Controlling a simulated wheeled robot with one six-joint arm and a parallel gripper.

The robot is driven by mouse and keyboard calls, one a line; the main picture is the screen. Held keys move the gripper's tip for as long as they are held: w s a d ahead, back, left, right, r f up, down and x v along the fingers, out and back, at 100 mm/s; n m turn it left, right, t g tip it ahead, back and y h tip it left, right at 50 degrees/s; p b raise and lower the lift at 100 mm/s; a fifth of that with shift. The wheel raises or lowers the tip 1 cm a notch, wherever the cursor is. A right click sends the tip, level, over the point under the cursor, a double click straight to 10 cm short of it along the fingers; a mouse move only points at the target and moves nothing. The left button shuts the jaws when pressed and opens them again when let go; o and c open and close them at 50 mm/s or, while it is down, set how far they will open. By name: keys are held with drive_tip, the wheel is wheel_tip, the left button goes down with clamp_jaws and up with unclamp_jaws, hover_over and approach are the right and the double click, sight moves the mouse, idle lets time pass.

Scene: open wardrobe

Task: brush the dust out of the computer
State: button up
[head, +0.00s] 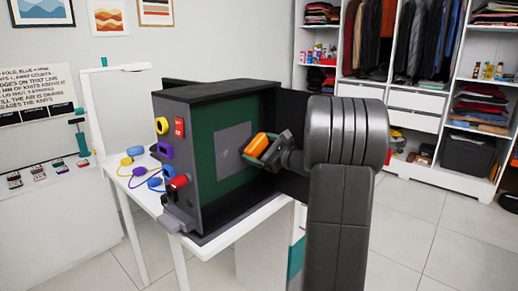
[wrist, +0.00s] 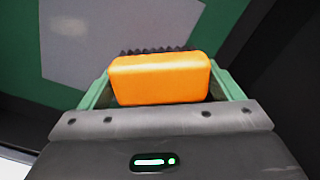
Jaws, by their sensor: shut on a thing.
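The computer (head: 175,103) is a dark case standing on a white table, its side open onto a green board (head: 205,125) with a grey square patch (head: 234,140). The patch also shows at the upper left of the wrist view (wrist: 110,40). My gripper (head: 262,150) is at the open side, in front of the board. It is shut on an orange brush (wrist: 160,80), whose dark bristles show just beyond the orange body. The brush is near the patch's lower right edge; I cannot tell whether the bristles touch the board. My arm hides part of the case's right side.
Colored plugs, red (head: 179,127), yellow (head: 162,125) and purple (head: 165,150), sit on the case's left face. Loose cabled plugs lie on the white table (head: 215,243) to the left. A dark panel stands right of the opening. The wardrobe (head: 412,100) is behind.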

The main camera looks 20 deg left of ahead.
drive_tip(key=shift+s+a+b, duration=0.65)
drive_tip(key=shift+s+a, duration=0.15)
drive_tip(key=shift+s, duration=1.25)
drive_tip(key=shift+s+a+b, duration=0.65)
drive_tip(key=shift+s+a, duration=0.15)
drive_tip(key=shift+s, duration=1.3)
drive_tip(key=shift+s+a+b, duration=0.65)
drive_tip(key=shift+s+a, duration=0.15)
drive_tip(key=shift+s, duration=1.25)
drive_tip(key=shift+d, duration=0.1)
drive_tip(key=shift+v, duration=2.95)
drive_tip(key=shift+d, duration=0.1)
drive_tip(key=v, duration=0.2)
drive_tip(key=shift+s+d+b, duration=0.15)
drive_tip(key=shift+d+b, duration=0.15)
drive_tip(key=shift+d, duration=0.05)
